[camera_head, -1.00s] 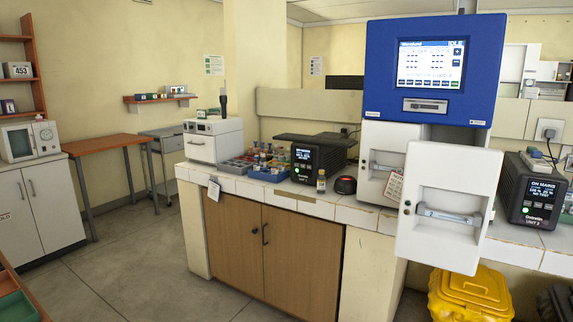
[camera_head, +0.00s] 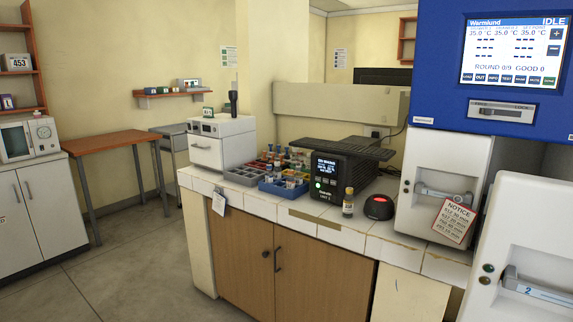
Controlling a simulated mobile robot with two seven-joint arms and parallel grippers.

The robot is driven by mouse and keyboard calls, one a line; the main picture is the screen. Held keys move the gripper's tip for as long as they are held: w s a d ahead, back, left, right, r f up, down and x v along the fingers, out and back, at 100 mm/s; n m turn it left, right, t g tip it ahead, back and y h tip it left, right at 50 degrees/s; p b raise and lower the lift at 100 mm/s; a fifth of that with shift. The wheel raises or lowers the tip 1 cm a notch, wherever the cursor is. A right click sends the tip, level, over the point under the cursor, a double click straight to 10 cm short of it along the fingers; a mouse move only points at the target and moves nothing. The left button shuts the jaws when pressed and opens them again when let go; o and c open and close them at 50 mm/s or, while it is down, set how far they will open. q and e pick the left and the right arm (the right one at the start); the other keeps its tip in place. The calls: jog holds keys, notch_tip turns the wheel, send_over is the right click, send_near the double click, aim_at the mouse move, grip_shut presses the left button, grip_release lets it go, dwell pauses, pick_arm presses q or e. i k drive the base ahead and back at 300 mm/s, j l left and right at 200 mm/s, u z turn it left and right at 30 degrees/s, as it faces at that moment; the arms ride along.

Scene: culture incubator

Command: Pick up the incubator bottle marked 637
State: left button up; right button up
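A small bottle with a dark body, yellowish cap and pale label (camera_head: 348,203) stands upright alone on the tiled counter. Its marking is too small to read. Several more small bottles with coloured caps stand in a blue tray (camera_head: 284,191) and a grey tray (camera_head: 241,176) to its left; I cannot read a 637 on any of them. The blue and white incubator (camera_head: 429,166) stands at the right, its screen (camera_head: 513,50) showing IDLE and 35.0 °C. The door marked 2 (camera_head: 527,250) stands out at the lower right. Neither gripper is in view.
A notice card (camera_head: 453,220) leans against the incubator front. The grey floor (camera_head: 130,270) at left is open.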

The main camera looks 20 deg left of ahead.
aim_at(290, 178)
jog(key=i+j, duration=0.3)
jog(key=i, duration=0.2)
jog(key=i+j, duration=0.35)
jog(key=i, duration=0.15)
jog(key=i+j, duration=0.65)
jog(key=j, duration=0.15)
jog(key=i+j, duration=0.2)
jog(key=j, duration=0.15)
jog(key=i+j, duration=0.15)
jog(key=j, duration=0.15)
jog(key=i+j, duration=0.2)
jog(key=j, duration=0.15)
